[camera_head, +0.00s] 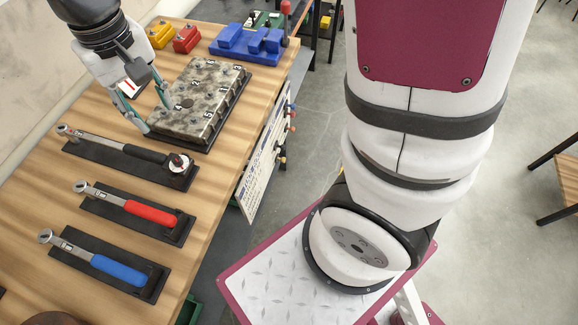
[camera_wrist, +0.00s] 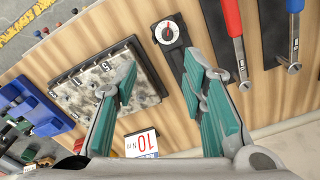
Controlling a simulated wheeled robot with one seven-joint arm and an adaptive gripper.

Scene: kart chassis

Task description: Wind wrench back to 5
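A torque wrench with a black handle (camera_head: 138,151) lies on a black tray (camera_head: 72,149), its silver head at the left. A round white dial with a red centre (camera_wrist: 166,32) sits at the handle end; it also shows in the head view (camera_head: 178,163). The dial numbers are too small to read. My gripper (camera_head: 156,118) is open and empty above the grey speckled block, apart from the wrench. In the wrist view, my teal fingers (camera_wrist: 162,75) are spread wide, and the right one hides part of the wrench.
A red-handled wrench (camera_head: 150,212) and a blue-handled wrench (camera_head: 118,269) lie on trays nearer the front. The numbered speckled block (camera_head: 205,88) lies behind. Blue holder (camera_head: 245,46) and yellow block (camera_head: 160,36) stand farther back.

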